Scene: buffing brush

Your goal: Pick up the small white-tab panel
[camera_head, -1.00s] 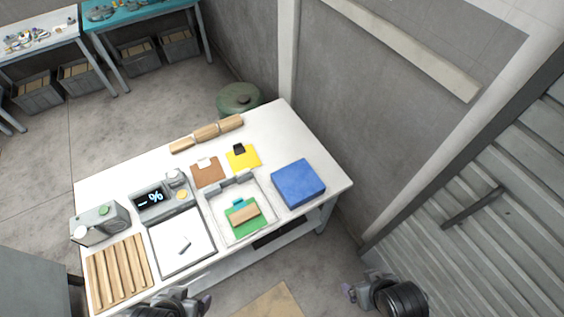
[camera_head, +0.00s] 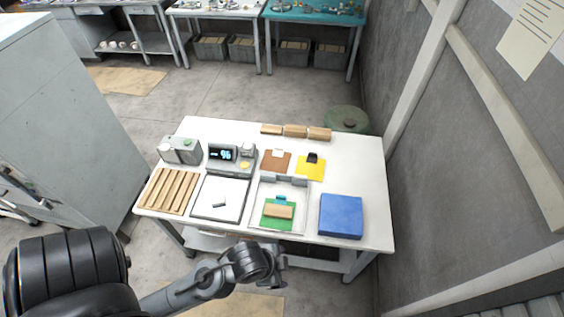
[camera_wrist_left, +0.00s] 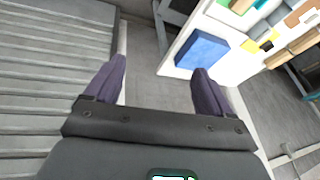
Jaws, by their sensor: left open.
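The small brown panel with a white tab (camera_head: 276,162) lies flat on the white table, left of a yellow panel with a black tab (camera_head: 311,168). In the left wrist view a brown piece at the upper right edge appears to be the same panel (camera_wrist_left: 300,14). My left gripper (camera_head: 276,272) is in front of the table's near edge, well away from the panel. Its two dark fingers are spread and empty in the left wrist view (camera_wrist_left: 158,92). My right gripper is not in view.
A tray (camera_head: 258,221) with a green panel and wooden block sits in front of the panels. A blue box (camera_head: 341,216) stands at right, a scale (camera_head: 220,200) and slatted rack (camera_head: 171,190) at left. Wooden blocks (camera_head: 295,131) line the back.

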